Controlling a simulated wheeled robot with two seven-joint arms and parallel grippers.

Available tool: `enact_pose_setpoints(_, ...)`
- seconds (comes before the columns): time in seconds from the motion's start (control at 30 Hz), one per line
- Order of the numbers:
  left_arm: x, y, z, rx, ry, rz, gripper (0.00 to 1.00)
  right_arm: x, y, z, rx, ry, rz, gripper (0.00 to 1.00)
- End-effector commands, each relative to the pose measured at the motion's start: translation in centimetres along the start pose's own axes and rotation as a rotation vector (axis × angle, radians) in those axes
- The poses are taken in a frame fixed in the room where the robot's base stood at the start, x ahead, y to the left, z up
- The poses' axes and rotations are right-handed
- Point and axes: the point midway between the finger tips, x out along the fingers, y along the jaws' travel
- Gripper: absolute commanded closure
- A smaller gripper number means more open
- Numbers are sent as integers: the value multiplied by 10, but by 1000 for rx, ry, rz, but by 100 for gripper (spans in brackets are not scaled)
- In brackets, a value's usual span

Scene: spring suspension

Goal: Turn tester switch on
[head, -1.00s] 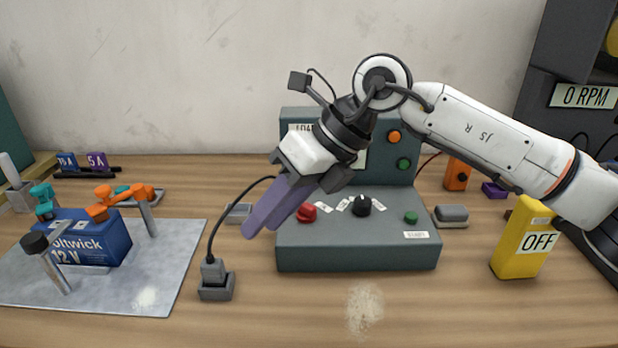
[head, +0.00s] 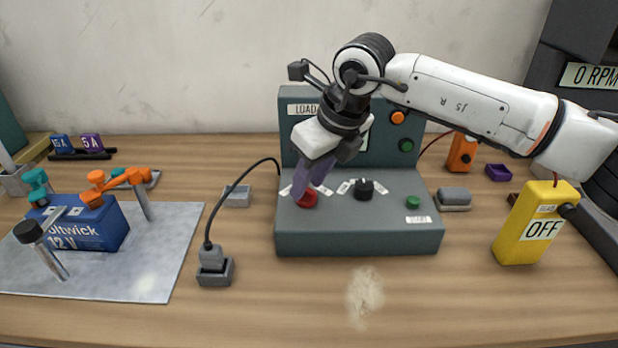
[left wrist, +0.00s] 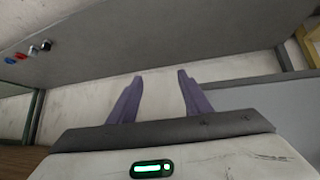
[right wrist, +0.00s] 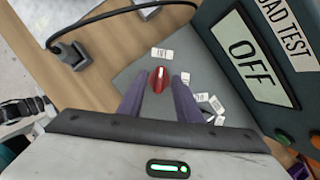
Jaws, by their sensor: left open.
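The grey-green load tester (head: 360,238) stands mid-table. Its red switch knob (head: 306,200) is at the left of the sloping top, left of a black knob (head: 363,190). In the right wrist view the tester's display (right wrist: 250,50) reads OFF. My right gripper (head: 309,183) points down over the red knob. In the right wrist view its fingers (right wrist: 160,77) are open, one on each side of the red knob (right wrist: 159,80); whether they touch it I cannot tell. My left gripper (left wrist: 160,75) is open and empty, outside the head view.
A blue battery (head: 85,228) sits clamped on a metal plate (head: 150,270) at left. A plug in a grey socket (head: 215,272) stands left of the tester, its cable reaching the tester. A yellow box (head: 530,225) labelled OFF stands right.

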Motion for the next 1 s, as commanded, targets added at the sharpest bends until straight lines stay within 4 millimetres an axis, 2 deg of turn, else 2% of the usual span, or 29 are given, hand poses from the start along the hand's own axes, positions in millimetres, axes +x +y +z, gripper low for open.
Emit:
enact_pose_setpoints(0.33, 0, -1, 2, 0, -3, -2, 55, 5, 0, 0, 0, -1, 1, 69)
enact_pose_setpoints(0.5, 0, -2, 2, 0, -4, -2, 55, 5, 0, 0, 0, -1, 1, 97)
enact_pose_setpoints(0.53, 0, -2, 2, 0, -5, -3, 55, 5, 0, 0, 0, -1, 1, 100)
enact_pose_setpoints(1.0, 11, -2, 12, 5, -10, -2, 55, 8, 1, -1, 80, -2, -34, 100)
